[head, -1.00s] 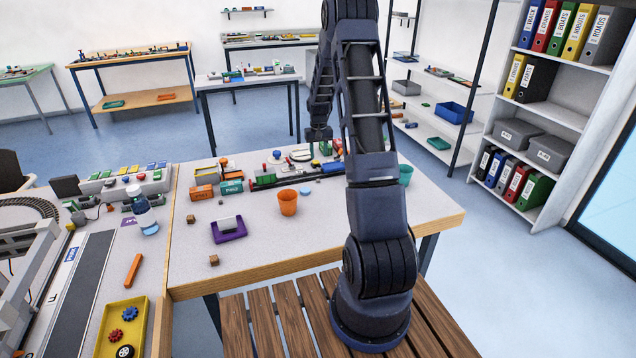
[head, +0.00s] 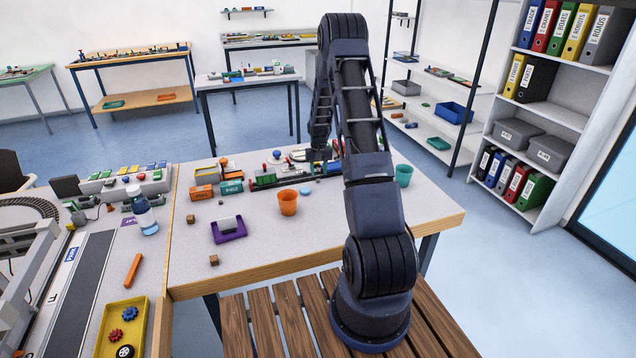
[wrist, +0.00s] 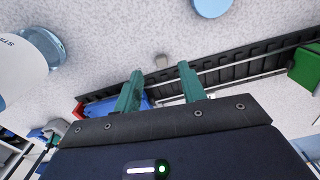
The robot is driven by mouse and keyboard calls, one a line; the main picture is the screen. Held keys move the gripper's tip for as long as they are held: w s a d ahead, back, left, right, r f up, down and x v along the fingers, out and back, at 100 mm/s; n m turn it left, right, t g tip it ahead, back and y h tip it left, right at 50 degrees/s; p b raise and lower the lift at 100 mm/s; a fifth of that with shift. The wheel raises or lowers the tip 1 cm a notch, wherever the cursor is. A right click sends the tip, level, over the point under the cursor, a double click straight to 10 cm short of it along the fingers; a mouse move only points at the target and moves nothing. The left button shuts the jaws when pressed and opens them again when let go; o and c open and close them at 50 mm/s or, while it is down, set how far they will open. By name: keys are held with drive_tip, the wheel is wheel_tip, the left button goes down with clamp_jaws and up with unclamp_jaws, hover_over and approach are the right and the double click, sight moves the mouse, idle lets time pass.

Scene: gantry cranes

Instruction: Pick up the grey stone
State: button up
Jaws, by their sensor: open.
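A small grey-beige stone (wrist: 161,60) lies on the speckled table top in the wrist view, just beyond my fingertips and beside the black track. My gripper (wrist: 160,86) is open, with its two teal fingers apart and nothing between them. The stone lies roughly in line with the gap between the fingers. In the head view my gripper (head: 320,162) hangs low over the back part of the table, by the track. I cannot make out the stone there.
The black track (wrist: 225,72) runs close by the stone. A light blue disc (head: 305,191) and an orange cup (head: 288,202) stand nearer me; a teal cup (head: 404,176) is to the right.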

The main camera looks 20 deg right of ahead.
sight(318, 180)
wheel_tip(318, 180, down, 4)
drive_tip(key=shift+a+r, duration=0.1)
clamp_jaws()
drive_tip(key=shift+r, duration=0.15)
wheel_tip(318, 180, up, 20)
idle(0.7)
